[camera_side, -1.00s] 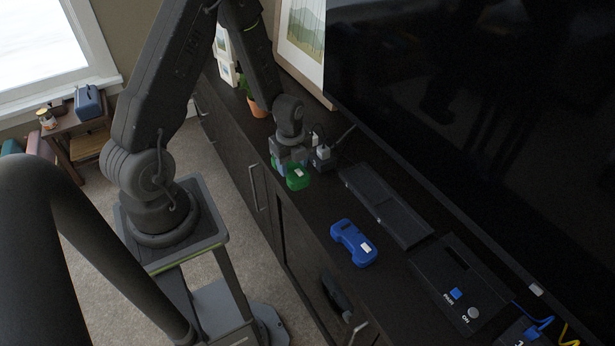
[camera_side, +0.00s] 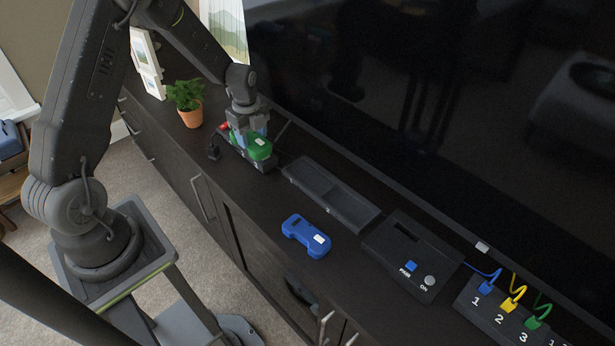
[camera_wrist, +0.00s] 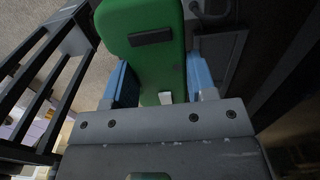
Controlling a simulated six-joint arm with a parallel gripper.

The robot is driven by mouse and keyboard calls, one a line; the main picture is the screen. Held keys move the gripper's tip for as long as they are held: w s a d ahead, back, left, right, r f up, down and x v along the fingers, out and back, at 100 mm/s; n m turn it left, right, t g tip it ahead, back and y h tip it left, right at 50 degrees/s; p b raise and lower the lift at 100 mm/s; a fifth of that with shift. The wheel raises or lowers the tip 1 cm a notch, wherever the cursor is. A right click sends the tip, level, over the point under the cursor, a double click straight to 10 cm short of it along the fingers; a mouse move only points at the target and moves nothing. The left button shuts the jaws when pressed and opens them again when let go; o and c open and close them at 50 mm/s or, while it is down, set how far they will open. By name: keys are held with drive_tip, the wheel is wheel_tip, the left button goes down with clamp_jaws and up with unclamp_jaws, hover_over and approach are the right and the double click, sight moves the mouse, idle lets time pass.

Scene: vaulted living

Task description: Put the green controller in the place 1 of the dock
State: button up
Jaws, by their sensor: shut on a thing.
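My gripper (camera_side: 252,131) is shut on the green controller (camera_side: 259,150), near the back of the dark cabinet top. In the wrist view, the green controller (camera_wrist: 150,55) sits between the blue finger pads of my gripper (camera_wrist: 160,85). Its near end is hidden by the gripper body. A long black tray (camera_side: 345,208) with a divider lies to the right of the held controller and looks empty. I cannot tell for sure that it is the dock; no place number is readable on it. The blue controller (camera_side: 306,237) lies on the cabinet top in front of the tray.
A potted plant (camera_side: 187,100) stands left of my gripper. A black box with PAIR and ON buttons (camera_side: 400,250) and a numbered board with coloured cables (camera_side: 480,308) are at right. The television (camera_side: 430,110) stands behind.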

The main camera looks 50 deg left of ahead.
drive_tip(key=w+d, duration=0.3)
drive_tip(key=w, duration=0.1)
hover_over(311, 176)
wheel_tip(311, 176, down, 6)
drive_tip(key=shift+s+f, duration=0.1)
drive_tip(key=shift+f, duration=0.05)
drive_tip(key=shift+d+f, duration=0.1)
drive_tip(key=shift+f, duration=1.95)
drive_tip(key=shift+f, duration=0.15)
drive_tip(key=o, duration=1)
wheel_tip(311, 176, up, 12)
drive_tip(key=shift+r, duration=0.2)
